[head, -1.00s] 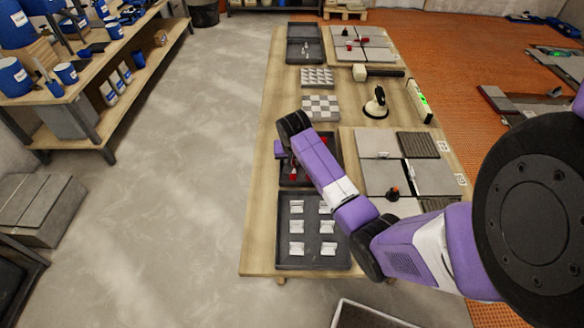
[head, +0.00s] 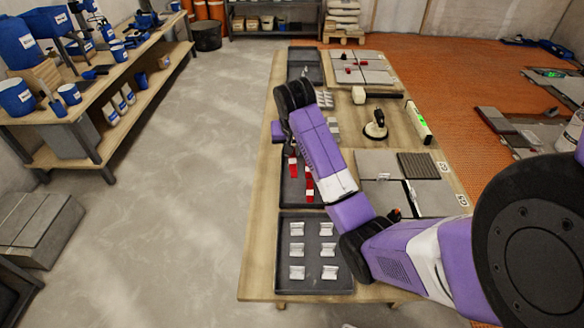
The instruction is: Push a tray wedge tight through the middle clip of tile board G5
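Red wedges (head: 309,187) lie in a dark tray (head: 287,202) at the left side of the table, partly hidden by my arm. My gripper (head: 290,151) points down over the far part of this tray, close to a red wedge (head: 293,168). Its fingers are small and mostly hidden by my wrist, so I cannot tell whether they are open or hold anything. The near tile board (head: 436,196) is right of my forearm, with grey tiles and white clips (head: 411,191).
A dark tray of white clips (head: 313,257) is at the table's near end. A suction lifter (head: 376,126), a level (head: 418,122) and a mallet (head: 360,95) lie beyond the board. Another tiled board (head: 362,66) is at the far end. Open floor lies left.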

